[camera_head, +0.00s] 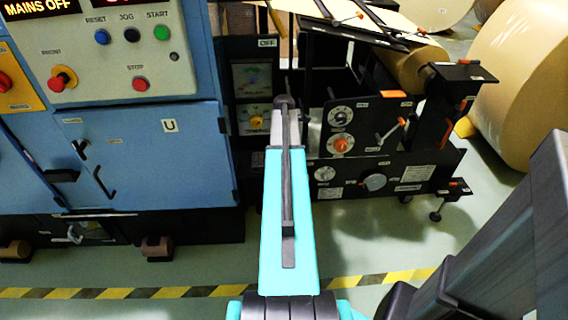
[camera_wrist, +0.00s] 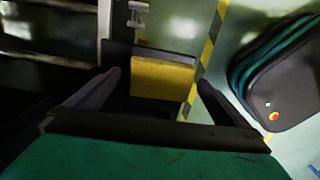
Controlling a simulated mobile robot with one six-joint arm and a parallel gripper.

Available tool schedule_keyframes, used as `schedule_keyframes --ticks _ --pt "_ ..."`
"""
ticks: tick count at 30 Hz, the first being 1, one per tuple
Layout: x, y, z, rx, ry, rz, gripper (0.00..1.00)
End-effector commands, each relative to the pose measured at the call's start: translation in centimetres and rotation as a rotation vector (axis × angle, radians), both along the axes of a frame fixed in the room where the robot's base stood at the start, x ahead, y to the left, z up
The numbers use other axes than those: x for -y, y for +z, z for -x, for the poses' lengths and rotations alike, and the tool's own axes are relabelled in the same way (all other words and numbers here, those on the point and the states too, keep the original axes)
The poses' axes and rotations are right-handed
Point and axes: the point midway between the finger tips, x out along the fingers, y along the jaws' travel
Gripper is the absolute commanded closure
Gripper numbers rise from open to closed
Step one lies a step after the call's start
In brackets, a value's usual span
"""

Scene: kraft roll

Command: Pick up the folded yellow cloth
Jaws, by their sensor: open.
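In the wrist view, the folded yellow cloth (camera_wrist: 162,78) shows as a flat yellow rectangle on a dark surface. My gripper (camera_wrist: 159,79) is open, with one dark finger to the left of the cloth and one to the right. The cloth appears between the fingers and beyond the palm; I cannot tell the remaining distance. Nothing is held. In the head view, my arm reaches forward toward the machine, and I cannot make out the fingers or the cloth there.
A blue control cabinet (camera_head: 150,150) stands left of my arm. A dark machine frame with knobs (camera_head: 385,185) stands to the right, with large kraft rolls (camera_head: 525,95) behind. Yellow-black floor tape (camera_head: 110,292) crosses the front; open green floor lies around it.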

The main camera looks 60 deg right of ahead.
Motion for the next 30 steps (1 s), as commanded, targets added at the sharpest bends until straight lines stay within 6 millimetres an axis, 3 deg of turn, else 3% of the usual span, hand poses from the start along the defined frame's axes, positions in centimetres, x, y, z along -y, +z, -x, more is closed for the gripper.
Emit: schedule_keyframes --ticks 5,12,23,30 --pt "0.0 0.0 0.0 0.000 0.000 0.000 0.03" --pt "0.0 0.0 0.0 0.000 0.000 0.000 0.44" --pt "0.0 0.3 0.0 0.000 0.000 0.000 0.44" --pt "0.0 2.0 0.0 0.001 0.000 0.002 0.44"
